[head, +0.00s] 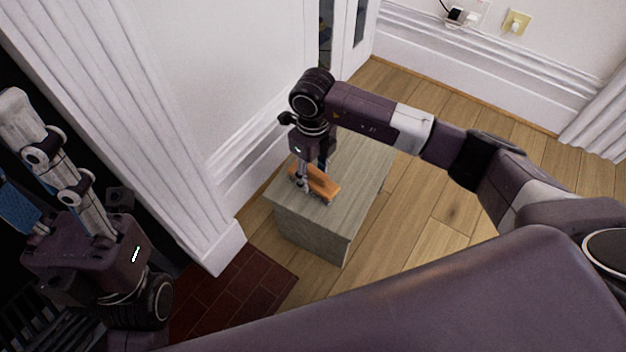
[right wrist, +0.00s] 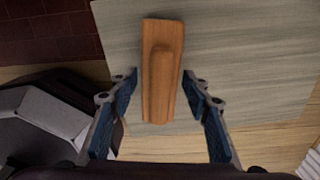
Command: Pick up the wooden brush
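The wooden brush (head: 322,185) lies flat on top of a grey wood-grain box (head: 355,180). In the right wrist view the brush (right wrist: 162,70) is an orange-brown block with a raised ridge along it. My right gripper (head: 315,192) points down over the box top at the brush. In the right wrist view its two blue-padded fingers (right wrist: 160,79) are open, one on each side of the brush, with a gap on both sides. My left gripper (head: 32,165) is at the left edge of the head view, fingers apart and nothing seen between them, partly cut off.
A white fluted pillar (head: 150,130) and wall stand left of the box. Dark red tiles (head: 235,290) lie at its front left. Wooden floor (head: 440,220) is clear to the right. Outlets with plugs (head: 515,24) are on the far wall.

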